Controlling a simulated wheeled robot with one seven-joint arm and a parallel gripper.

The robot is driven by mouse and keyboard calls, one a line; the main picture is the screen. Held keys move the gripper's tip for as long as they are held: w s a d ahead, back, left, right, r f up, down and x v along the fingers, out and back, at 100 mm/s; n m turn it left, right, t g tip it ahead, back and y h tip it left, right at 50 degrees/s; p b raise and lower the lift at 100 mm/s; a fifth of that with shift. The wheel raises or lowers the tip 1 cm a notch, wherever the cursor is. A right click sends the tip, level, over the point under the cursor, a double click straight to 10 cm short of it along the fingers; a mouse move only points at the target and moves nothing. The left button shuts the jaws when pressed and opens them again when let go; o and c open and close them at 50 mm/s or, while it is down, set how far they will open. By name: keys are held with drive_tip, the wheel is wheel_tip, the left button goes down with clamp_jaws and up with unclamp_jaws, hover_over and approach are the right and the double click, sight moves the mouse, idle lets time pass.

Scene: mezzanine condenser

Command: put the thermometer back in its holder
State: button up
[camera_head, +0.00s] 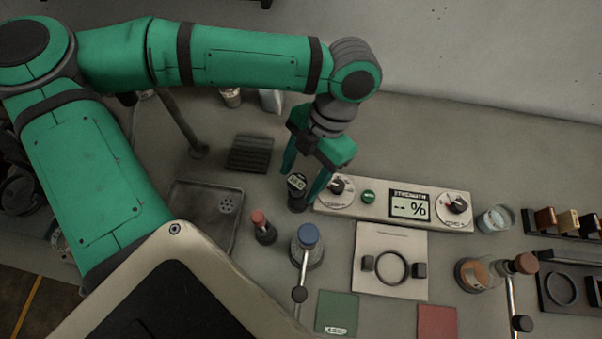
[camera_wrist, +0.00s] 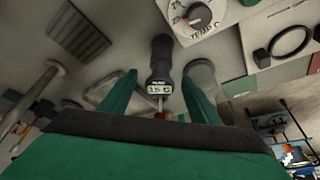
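The thermometer (camera_head: 297,183) is a small dark piece with a pale display reading about 15 C. It stands roughly upright left of the control panel. In the wrist view the thermometer (camera_wrist: 160,86) shows its display between my fingertips, with a gap on each side. A dark, round lower part (camera_head: 297,204) shows beneath the display; I cannot tell whether this is the holder or the thermometer's own body. My gripper (camera_head: 303,184) is open, its green fingers on either side of the thermometer and not closed on it. My gripper (camera_wrist: 158,79) looks empty in the wrist view.
The control panel (camera_head: 378,203) is close on the right. A shallow tray (camera_head: 190,205) and ribbed block (camera_head: 249,154) lie left. A ringed plate (camera_head: 390,285) lies front right.

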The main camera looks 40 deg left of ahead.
drive_tip(key=shift+r, duration=0.1)
drive_tip(key=v, duration=1)
drive_tip(key=shift+r, duration=0.35)
